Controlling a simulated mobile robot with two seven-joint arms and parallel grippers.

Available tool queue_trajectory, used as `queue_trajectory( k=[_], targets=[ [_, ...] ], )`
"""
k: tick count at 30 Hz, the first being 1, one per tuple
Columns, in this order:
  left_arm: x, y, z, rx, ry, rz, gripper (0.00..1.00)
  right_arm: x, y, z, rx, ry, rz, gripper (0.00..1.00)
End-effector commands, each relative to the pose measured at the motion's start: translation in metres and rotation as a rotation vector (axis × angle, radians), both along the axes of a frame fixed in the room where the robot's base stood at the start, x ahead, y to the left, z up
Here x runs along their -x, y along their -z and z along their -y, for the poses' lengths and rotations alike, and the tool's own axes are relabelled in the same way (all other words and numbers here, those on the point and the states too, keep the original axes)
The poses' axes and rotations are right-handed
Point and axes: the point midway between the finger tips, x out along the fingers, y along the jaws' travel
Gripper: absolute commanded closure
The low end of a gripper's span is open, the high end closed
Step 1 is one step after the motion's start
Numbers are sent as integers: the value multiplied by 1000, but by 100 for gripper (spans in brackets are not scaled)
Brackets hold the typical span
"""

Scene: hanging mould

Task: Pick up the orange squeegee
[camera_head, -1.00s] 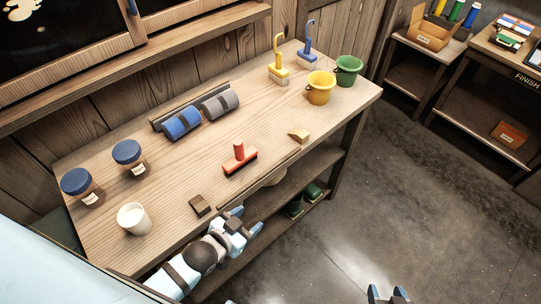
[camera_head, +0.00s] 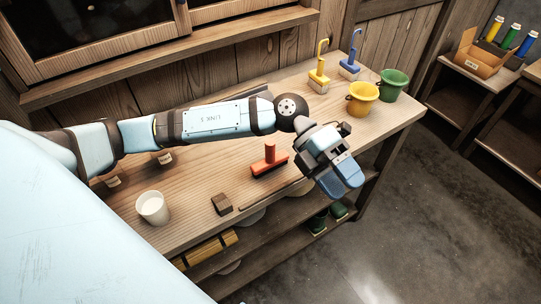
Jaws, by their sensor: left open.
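The orange squeegee (camera_head: 269,159) lies on the wooden table near its front edge, its handle standing up from a wide head with a dark strip along the front. My left arm reaches across the table from the left. My left gripper (camera_head: 341,180) is to the right of the squeegee, above the table's front edge, apart from it. Its blue fingers point down and to the right, open, with nothing seen between them. My right gripper is not in view.
A dark brown block (camera_head: 221,204) and a white cup (camera_head: 152,208) stand left of the squeegee.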

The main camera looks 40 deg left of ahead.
Motion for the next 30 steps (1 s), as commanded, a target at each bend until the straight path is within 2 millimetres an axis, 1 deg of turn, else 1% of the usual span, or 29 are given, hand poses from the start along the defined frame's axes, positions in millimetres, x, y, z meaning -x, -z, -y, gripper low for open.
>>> queue_trajectory(
  k=[1,2,3,5,6,8,9,12,15,18,20,23,27,30],
  targets=[
    [-8,8,-19,-132,36,67,41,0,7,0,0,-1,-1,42],
    [-12,12,-31,-213,53,98,41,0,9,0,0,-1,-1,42],
    [-18,16,-48,-321,70,137,41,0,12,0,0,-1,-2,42],
    [-29,20,-77,-488,80,191,41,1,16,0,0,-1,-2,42],
    [-36,21,-97,-594,78,222,41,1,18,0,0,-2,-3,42],
    [-47,18,-126,-744,64,260,41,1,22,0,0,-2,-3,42],
    [-54,16,-145,-833,49,279,41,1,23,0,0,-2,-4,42],
    [-66,6,-183,-1012,4,312,41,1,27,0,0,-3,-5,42],
    [-73,-3,-207,-1122,-32,327,41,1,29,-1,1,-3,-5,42],
    [-75,-5,-217,-1170,-48,330,41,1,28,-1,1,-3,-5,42],
    [-76,0,-219,-1178,-50,330,41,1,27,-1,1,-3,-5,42],
    [-75,18,-219,-1177,-48,327,41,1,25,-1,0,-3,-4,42],
    [-76,46,-218,-1174,-48,327,41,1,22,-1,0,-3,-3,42],
    [-76,62,-218,-1173,-48,330,41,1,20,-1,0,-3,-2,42]
  ],
)
